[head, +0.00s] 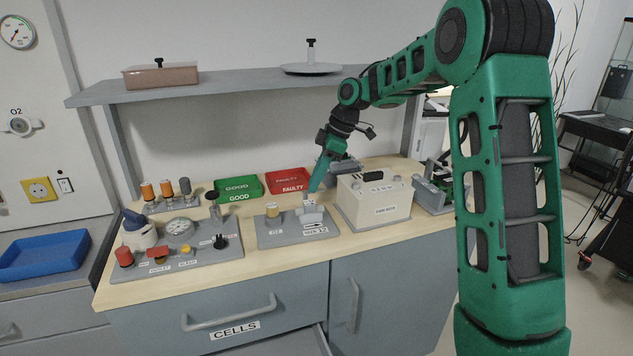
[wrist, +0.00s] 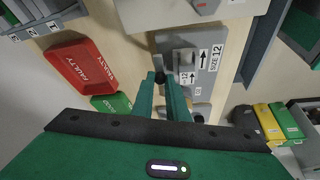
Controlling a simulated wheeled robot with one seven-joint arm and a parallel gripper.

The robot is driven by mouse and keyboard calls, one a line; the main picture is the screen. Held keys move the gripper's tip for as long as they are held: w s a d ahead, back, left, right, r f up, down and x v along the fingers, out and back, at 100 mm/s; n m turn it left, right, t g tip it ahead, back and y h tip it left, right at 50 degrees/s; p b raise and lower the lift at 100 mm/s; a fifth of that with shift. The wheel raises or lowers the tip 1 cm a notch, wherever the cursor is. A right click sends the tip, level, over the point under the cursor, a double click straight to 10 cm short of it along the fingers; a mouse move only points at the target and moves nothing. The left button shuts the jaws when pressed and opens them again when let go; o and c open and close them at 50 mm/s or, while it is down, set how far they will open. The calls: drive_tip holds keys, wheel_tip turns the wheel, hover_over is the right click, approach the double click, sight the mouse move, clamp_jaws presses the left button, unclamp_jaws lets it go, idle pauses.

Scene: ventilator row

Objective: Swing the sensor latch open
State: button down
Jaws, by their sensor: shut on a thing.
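The grey sensor plate (head: 262,240) lies on the bench front, with a tan-topped cylinder (head: 272,210) at its left and a pale grey latch block (head: 311,216) at its right, by a SIZE 12 label. In the wrist view the plate (wrist: 204,40) shows the label and arrows. My gripper (head: 307,196) points down at the latch block from above. In the wrist view my gripper (wrist: 162,79) has its green fingers close together at the plate's edge, shut on a small part of the latch. The fingers hide most of the held part.
A white-topped box (head: 375,207) stands close to the right of the plate. A green GOOD tray (head: 239,187) and a red FAULTY tray (head: 288,181) lie behind. A panel with a gauge (head: 179,228) is on the left. A shelf (head: 230,83) runs above the bench.

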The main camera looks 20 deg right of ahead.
drive_tip(key=shift+w, duration=0.1)
drive_tip(key=c, duration=1.7)
unclamp_jaws()
drive_tip(key=shift+c, duration=0.2)
drive_tip(key=w+v, duration=0.1)
drive_tip(key=v, duration=0.6)
drive_tip(key=shift+s+r, duration=0.2)
drive_tip(key=shift+s, duration=0.3)
drive_tip(key=shift+d, duration=0.15)
